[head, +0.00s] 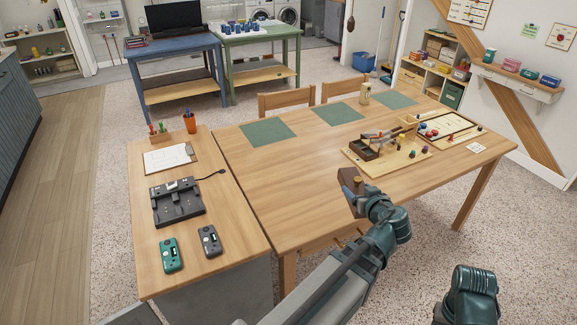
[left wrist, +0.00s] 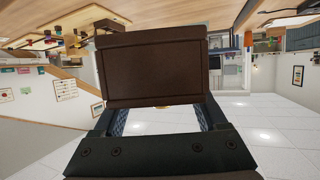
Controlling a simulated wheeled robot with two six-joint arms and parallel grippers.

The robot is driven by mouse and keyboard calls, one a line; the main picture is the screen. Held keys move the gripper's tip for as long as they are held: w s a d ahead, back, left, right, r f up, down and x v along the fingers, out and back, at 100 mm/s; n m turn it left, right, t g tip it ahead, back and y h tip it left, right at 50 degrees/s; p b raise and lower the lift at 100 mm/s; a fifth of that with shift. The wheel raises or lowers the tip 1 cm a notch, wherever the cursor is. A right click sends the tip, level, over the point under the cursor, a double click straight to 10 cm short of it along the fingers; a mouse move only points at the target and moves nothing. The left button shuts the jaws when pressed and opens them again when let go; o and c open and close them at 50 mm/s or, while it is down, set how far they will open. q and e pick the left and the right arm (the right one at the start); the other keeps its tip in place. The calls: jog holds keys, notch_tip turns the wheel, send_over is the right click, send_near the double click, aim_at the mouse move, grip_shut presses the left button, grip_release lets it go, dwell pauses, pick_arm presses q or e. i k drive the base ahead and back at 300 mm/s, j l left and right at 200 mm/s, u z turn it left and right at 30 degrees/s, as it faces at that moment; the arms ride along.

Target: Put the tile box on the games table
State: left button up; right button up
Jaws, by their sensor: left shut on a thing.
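The tile box, a dark brown box with a framed flat face, fills the middle of the left wrist view (left wrist: 152,72). My left gripper (left wrist: 160,122) is shut on it, one finger at each side. In the head view the box (head: 351,204) is small and partly hidden by my left gripper (head: 356,188). It appears at the near edge of the games table (head: 300,185), a large wooden table; its exact height over the top is hard to tell. Part of my right arm shows at the lower right, but its fingers do not.
A board (head: 405,163) with an open brown tray (head: 364,150) and game pieces lies on the table's right half. Another game board (head: 435,127) is behind it. Green mats (head: 267,132) lie along the far side. The near left tabletop is clear. A side desk (head: 205,255) adjoins left.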

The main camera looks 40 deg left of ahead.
aim_at(308, 180)
jog(key=i+l+u, duration=0.1)
jog(key=i+u, duration=0.2)
jog(key=i+l+u, duration=0.3)
jog(key=i, duration=0.25)
jog(key=j, duration=0.1)
